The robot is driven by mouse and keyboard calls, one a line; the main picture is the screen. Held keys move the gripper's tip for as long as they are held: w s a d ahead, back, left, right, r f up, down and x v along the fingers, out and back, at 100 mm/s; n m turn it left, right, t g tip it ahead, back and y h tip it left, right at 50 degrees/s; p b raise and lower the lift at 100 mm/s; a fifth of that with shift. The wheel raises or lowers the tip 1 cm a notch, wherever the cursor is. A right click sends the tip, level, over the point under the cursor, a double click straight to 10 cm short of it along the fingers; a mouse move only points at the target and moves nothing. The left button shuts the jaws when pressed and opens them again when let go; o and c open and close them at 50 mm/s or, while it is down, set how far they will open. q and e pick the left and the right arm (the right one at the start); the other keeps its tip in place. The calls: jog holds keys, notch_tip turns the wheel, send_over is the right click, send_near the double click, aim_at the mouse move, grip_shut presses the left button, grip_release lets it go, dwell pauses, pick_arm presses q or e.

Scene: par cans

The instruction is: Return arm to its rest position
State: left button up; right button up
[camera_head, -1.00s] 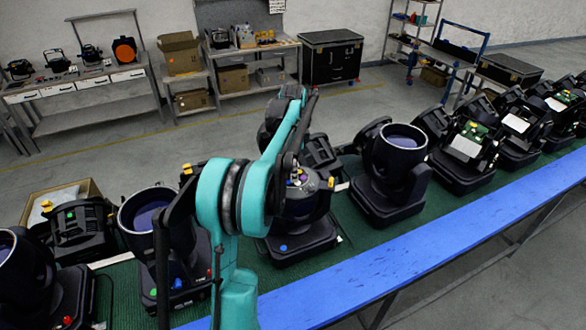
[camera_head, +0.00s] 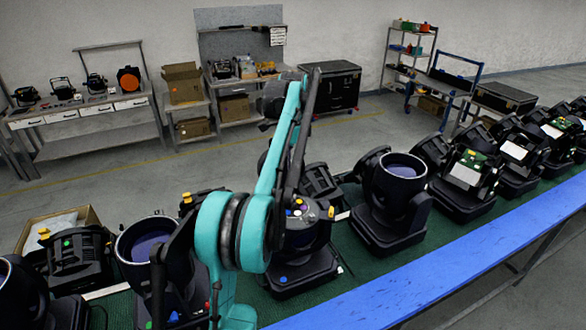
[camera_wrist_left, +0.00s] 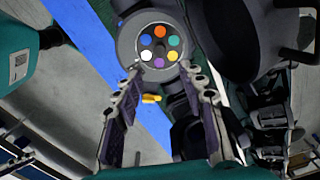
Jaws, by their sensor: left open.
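My teal left arm (camera_head: 272,170) reaches up across the conveyor in the head view. Its far end is raised over the line, and its gripper is too dark and overlapped there to make out. In the left wrist view my left gripper (camera_wrist_left: 161,72) is open, its two fingers spread with nothing between them. A par can with a disc of coloured filters (camera_wrist_left: 160,46) lies beyond the fingertips, apart from them. The same lamp (camera_head: 302,225) stands on the belt in the head view, partly hidden by the arm. My right gripper is not in view.
Several black par cans, such as one with a wide lens (camera_head: 403,166), stand along the green belt with a blue edge rail (camera_head: 440,245). An open cardboard box (camera_head: 62,222) is at left. Workbenches and a black case (camera_head: 331,86) stand behind; the floor between is clear.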

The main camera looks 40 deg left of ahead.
pick_arm(q)
jog(key=shift+f, duration=0.1)
dwell(0.3)
jog(key=s+d+f+n+t+b, duration=0.1)
jog(key=s+d+f+n+b, duration=0.15)
jog(key=d+f+b, duration=0.45)
jog(key=s+d+f+n+t+b, duration=0.15)
jog(key=s+d+f+b, duration=0.3)
jog(key=d, duration=0.45)
jog(key=s+d+f+n+t+b, duration=0.1)
jog(key=s+d+f+b, duration=0.3)
jog(key=f, duration=0.4)
jog(key=s+d+f+n+t+b, duration=0.2)
jog(key=s+d+f+b, duration=0.2)
jog(key=f, duration=0.5)
jog(key=s+d+f+n+t+b, duration=0.1)
jog(key=s+d+f+b, duration=0.3)
jog(key=f, duration=0.5)
jog(key=shift+s+d+n+t+b, duration=0.3)
jog(key=shift+s+d+t, duration=0.05)
jog(key=shift+s+d, duration=0.45)
jog(key=shift+w, duration=0.1)
